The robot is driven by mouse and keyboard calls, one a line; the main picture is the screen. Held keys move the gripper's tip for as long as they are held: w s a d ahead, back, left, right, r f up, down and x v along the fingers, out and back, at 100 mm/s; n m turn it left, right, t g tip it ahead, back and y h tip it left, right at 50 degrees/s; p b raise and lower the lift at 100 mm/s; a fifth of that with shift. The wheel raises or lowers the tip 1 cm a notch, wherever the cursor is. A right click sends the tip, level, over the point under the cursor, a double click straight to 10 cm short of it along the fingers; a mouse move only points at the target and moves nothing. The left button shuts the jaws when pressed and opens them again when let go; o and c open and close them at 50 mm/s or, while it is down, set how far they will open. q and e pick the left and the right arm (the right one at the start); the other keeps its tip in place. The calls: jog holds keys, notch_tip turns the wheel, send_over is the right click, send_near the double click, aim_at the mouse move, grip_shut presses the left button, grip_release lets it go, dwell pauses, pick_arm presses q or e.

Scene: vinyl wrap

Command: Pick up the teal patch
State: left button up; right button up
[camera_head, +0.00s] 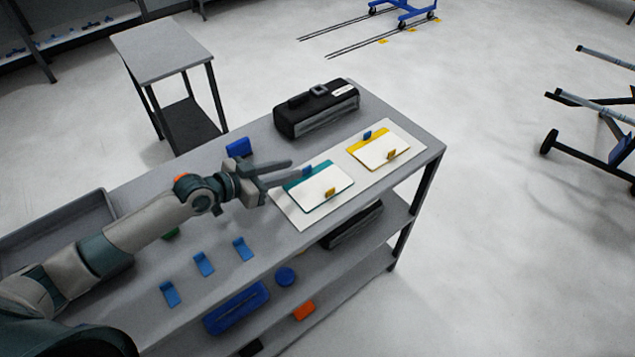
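The teal patch (323,188) is a white card with a teal band along its far-left edge. My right gripper is not in view.
A yellow-banded patch (380,152) lies right of the teal one. A black case (316,108) stands behind them. Several blue clips (204,264) lie at the bench's front left. A grey tray (60,228) is at the far left, and a blue block (238,148) sits behind my gripper.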

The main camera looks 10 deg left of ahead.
aim_at(305, 168)
pick_arm(q)
jog(key=shift+w+d+f+p, duration=0.2)
jog(key=shift+w+d+p, duration=0.2)
jog(key=shift+w, duration=0.05)
jog(key=x, duration=0.1)
jog(key=p+x, duration=0.1)
jog(key=x, duration=0.1)
jog(key=shift+s+f, duration=0.1)
jog(key=shift+f, duration=0.15)
jog(key=shift+w+d+f, duration=0.2)
jog(key=shift+w+f, duration=0.05)
jog(key=shift+w, duration=0.1)
grip_shut()
